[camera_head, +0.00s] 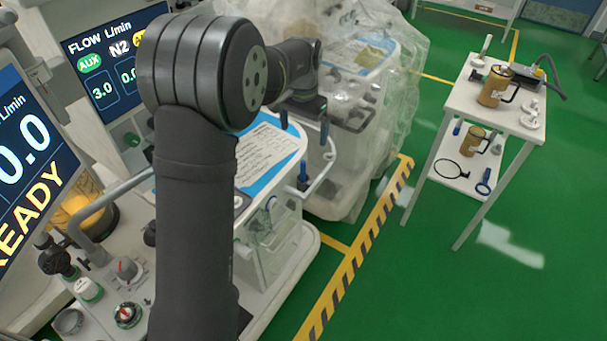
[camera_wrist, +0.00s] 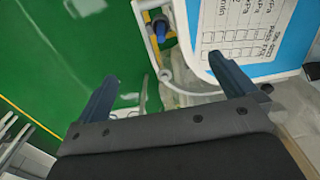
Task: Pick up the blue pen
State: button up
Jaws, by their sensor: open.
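The blue pen (camera_head: 303,170) stands upright at the side of the nearer cart, in what looks like a small holder beside the white rail. In the wrist view the blue pen (camera_wrist: 160,27) shows as a short blue piece at the top, beyond my fingertips. My gripper (camera_head: 304,132) is open and empty, its two dark blue fingers apart above the pen. In the wrist view my gripper (camera_wrist: 162,70) spreads its fingers either side of the line toward the pen and does not touch it. The pen's lower part is hidden.
A blue-edged printed sheet (camera_head: 268,150) lies on the cart top beside the pen. A white curved rail (camera_head: 326,170) runs close by. A plastic-covered machine (camera_head: 375,125) stands behind. A white side table (camera_head: 460,100) with brown jugs is at right. Green floor between is clear.

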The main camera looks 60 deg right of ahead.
aim_at(303, 162)
jog(key=shift+r, duration=1.05)
jog(key=c, duration=1.6)
notch_tip(303, 162, down, 12)
jog(key=m, duration=0.3)
jog(key=shift+s+d, duration=0.1)
jog(key=shift+w+f, duration=0.2)
jog(key=shift+f, duration=2.4)
